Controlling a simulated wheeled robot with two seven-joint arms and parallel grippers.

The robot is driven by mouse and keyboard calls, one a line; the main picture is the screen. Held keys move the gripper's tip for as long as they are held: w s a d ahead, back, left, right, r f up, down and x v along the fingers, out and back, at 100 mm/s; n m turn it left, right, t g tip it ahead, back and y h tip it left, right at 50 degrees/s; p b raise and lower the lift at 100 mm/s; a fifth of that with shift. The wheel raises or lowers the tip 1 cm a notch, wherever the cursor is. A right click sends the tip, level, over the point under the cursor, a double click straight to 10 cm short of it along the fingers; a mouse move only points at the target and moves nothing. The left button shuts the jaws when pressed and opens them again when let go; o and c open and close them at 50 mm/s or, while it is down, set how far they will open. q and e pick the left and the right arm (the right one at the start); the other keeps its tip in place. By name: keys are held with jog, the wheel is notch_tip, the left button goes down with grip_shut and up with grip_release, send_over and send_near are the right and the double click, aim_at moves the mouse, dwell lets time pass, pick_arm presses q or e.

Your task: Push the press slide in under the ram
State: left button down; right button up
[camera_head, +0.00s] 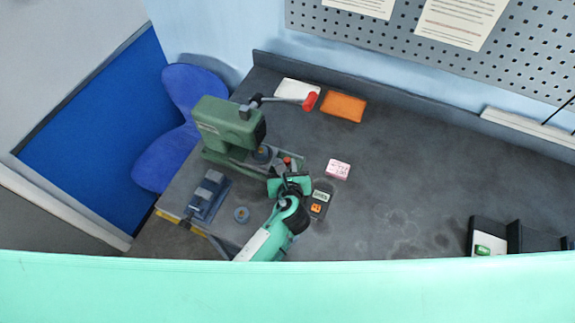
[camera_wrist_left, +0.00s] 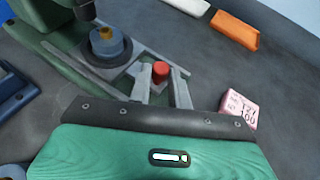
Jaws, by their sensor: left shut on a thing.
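The green press (camera_head: 228,128) stands at the left of the bench. Its ram (camera_wrist_left: 85,9) shows at the top of the left wrist view. The press slide (camera_wrist_left: 128,66) is a grey plate on the press base, carrying a round dark die (camera_wrist_left: 108,50) with a brass-coloured piece in its middle. The die lies close to the ram, seemingly on my gripper's side of it; the exact alignment is unclear. My left gripper (camera_wrist_left: 162,88) is shut on the slide's red knob (camera_wrist_left: 160,70), one finger at each side. My right gripper is in neither view.
A pink-and-white box (camera_head: 338,168) and a dark meter (camera_head: 320,198) lie right of my gripper. A grey-blue fixture (camera_head: 208,195) and a small round piece (camera_head: 241,214) lie left. The bench's middle right is clear.

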aim_at(276, 163)
pick_arm(q)
jog(key=a+p, duration=0.1)
jog(key=w+a+p, duration=0.1)
jog(key=a, duration=0.1)
jog(key=shift+w+r, duration=0.15)
jog(key=shift+a, duration=0.1)
jog(key=c, duration=1.6)
grip_release()
jog(key=o, duration=0.3)
jog(key=shift+a, duration=0.1)
